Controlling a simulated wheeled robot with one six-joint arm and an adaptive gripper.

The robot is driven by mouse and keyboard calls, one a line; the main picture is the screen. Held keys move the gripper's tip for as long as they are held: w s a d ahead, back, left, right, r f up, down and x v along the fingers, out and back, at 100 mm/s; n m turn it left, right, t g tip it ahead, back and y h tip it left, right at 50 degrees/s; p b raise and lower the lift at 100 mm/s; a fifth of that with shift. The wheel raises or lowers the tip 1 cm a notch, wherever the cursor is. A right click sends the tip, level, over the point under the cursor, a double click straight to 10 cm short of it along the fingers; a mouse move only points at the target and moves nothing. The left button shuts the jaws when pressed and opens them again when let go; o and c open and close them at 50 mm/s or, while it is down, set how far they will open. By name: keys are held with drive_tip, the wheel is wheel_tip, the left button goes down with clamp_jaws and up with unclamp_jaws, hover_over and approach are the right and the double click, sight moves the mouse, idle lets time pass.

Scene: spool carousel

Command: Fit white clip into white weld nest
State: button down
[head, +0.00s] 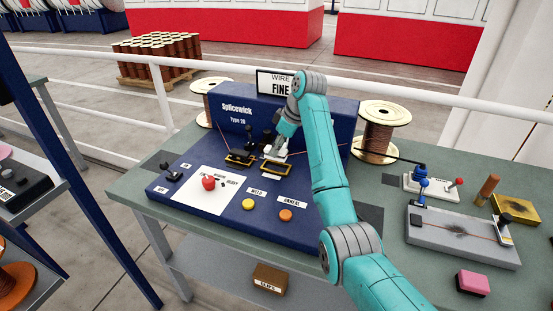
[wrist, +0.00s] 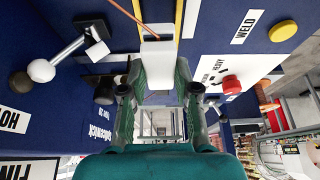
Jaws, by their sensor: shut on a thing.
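In the wrist view, my gripper (wrist: 159,72) is shut on the white clip (wrist: 157,57), a pale block between its two fingertips. Just beyond the clip, a white piece that looks like the white weld nest (wrist: 158,29) lies between yellow-edged strips. A copper wire crosses there. The clip is right at the near edge of this white piece; I cannot tell whether they touch or how far it is seated. In the head view, my gripper (head: 284,145) is low over the blue Splicewick machine (head: 175,189), and its fingers hide most of the clip.
Black and white-knobbed levers stand close beside my gripper. A red button (head: 209,183), yellow button (head: 249,204) and orange button (head: 286,215) are at the machine's front. Wire spools (head: 379,132) flank the machine. A grey fixture (head: 460,239) and pink block (head: 472,284) lie right.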

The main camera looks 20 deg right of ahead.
sight(278, 158)
drive_tip(key=shift+f, duration=2.15)
drive_tip(key=shift+f, duration=0.15)
drive_tip(key=c, duration=0.8)
unclamp_jaws()
drive_tip(key=shift+c, duration=0.2)
